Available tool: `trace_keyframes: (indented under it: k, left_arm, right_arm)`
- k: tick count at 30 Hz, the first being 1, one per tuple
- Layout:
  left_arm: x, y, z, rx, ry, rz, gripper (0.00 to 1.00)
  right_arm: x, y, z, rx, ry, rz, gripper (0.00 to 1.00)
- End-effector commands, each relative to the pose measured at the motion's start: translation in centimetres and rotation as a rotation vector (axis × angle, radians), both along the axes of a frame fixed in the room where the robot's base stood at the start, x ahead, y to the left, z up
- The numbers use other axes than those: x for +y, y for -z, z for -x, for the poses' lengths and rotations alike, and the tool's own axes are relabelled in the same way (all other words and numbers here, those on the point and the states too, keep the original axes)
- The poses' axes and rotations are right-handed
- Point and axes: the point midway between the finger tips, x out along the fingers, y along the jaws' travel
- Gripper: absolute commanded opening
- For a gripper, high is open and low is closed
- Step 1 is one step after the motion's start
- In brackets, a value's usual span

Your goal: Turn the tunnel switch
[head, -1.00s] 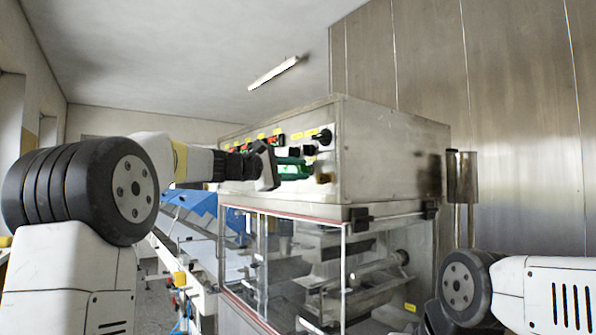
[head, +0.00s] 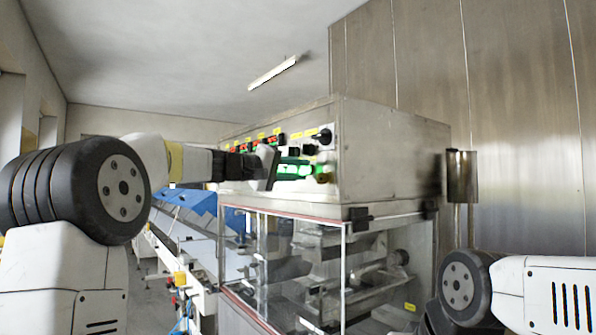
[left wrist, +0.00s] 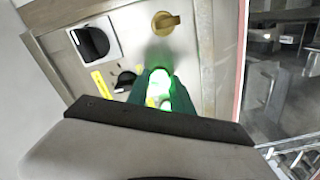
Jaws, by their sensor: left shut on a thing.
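The control panel (head: 322,160) is on the front of the metal machine. My left gripper (head: 292,170) is up against it, shut on a green lit switch (left wrist: 158,88). The switch glows between the fingertips in the left wrist view, where the gripper (left wrist: 160,95) hides most of it. I cannot read its label, so the pictures alone do not name it as the tunnel switch. My right gripper is out of view; only part of the right arm shows at lower right.
Near the held switch are black knobs (left wrist: 90,42) and a brass-coloured knob (left wrist: 165,22). Red switches and yellow labels line the panel farther left. Clear guard panels (head: 300,265) stand below. A metal cylinder (head: 462,178) stands right of the machine.

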Motion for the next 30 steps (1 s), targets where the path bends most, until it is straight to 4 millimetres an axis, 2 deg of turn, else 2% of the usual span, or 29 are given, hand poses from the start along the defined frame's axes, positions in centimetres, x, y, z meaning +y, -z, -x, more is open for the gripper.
trace_keyframes:
  k: [21, 22, 24, 25, 30]
  left_arm:
    - [-0.06, 0.20, -0.02, -0.060, 0.002, -0.048, 0.00]
    - [-0.06, 0.20, -0.02, -0.060, 0.002, -0.048, 0.31]
    - [-0.05, 0.18, -0.01, -0.060, 0.002, -0.048, 0.45]
    - [-0.05, 0.17, -0.01, -0.060, 0.002, -0.048, 0.49]
    - [-0.03, 0.10, -0.01, -0.060, 0.001, -0.046, 0.49]
  right_arm:
    - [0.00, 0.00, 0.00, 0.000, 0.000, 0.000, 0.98]
    - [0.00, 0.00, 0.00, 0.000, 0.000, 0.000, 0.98]
    - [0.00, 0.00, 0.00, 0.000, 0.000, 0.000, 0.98]
    - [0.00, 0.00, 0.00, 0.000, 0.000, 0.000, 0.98]
    - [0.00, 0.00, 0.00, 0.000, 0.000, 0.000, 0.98]
